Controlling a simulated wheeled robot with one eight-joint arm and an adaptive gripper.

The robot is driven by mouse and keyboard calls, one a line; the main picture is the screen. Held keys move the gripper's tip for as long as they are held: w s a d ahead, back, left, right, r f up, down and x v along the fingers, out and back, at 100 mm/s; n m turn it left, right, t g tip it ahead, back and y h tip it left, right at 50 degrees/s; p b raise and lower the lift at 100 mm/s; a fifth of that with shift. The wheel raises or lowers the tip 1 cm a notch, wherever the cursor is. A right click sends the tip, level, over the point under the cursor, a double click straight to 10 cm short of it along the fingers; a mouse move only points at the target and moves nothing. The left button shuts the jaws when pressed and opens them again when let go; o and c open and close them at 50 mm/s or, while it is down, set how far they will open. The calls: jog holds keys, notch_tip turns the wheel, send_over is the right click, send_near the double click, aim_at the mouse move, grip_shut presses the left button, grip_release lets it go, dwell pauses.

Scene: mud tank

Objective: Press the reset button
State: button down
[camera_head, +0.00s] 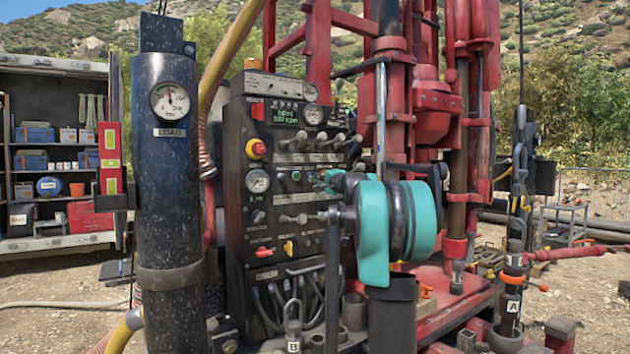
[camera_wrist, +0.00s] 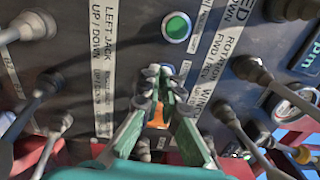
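The dark control panel (camera_head: 285,215) stands in the middle of the head view. My gripper (camera_head: 322,181) is in front of its middle, partly hidden by my teal wrist. In the wrist view, a round green button (camera_wrist: 177,27) with a pale rim sits on the panel. My gripper (camera_wrist: 160,74) is below it in that picture, its fingertips close together and apart from the button in the picture. Something orange (camera_wrist: 157,117) shows between the fingers; I cannot tell what it is. I cannot read a reset label; contact with the panel is unclear.
Levers (camera_wrist: 32,26) flank my gripper closely on both sides in the wrist view. A red mushroom button (camera_head: 256,149) sits at the panel's upper left. A black cylinder with a gauge (camera_head: 169,101) stands left, and the red rig (camera_head: 460,130) right.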

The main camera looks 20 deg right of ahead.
jog(key=v, duration=1.1)
jog(key=shift+s, duration=0.25)
jog(key=shift+d, duration=0.1)
jog(key=s+a+f+n+g, duration=0.3)
jog(key=s+a+f, duration=0.3)
jog(key=f, duration=0.4)
jog(key=s+a+f+n+g, duration=0.25)
jog(key=s+a+f, duration=0.3)
jog(key=f, duration=0.45)
jog(key=s+a+f+n+g, duration=0.3)
jog(key=s+a+f+n, duration=0.15)
jog(key=a+f, duration=0.4)
jog(key=s+d+f+n+g+h, duration=0.2)
jog(key=s+f, duration=1.1)
jog(key=s+d+f+n+g+h, duration=0.2)
jog(key=s+d+f+h, duration=0.1)
jog(key=s+f, duration=0.9)
jog(key=shift+s+f+g+h, duration=0.3)
jog(key=shift+s+f+g, duration=0.1)
jog(key=shift+s, duration=0.45)
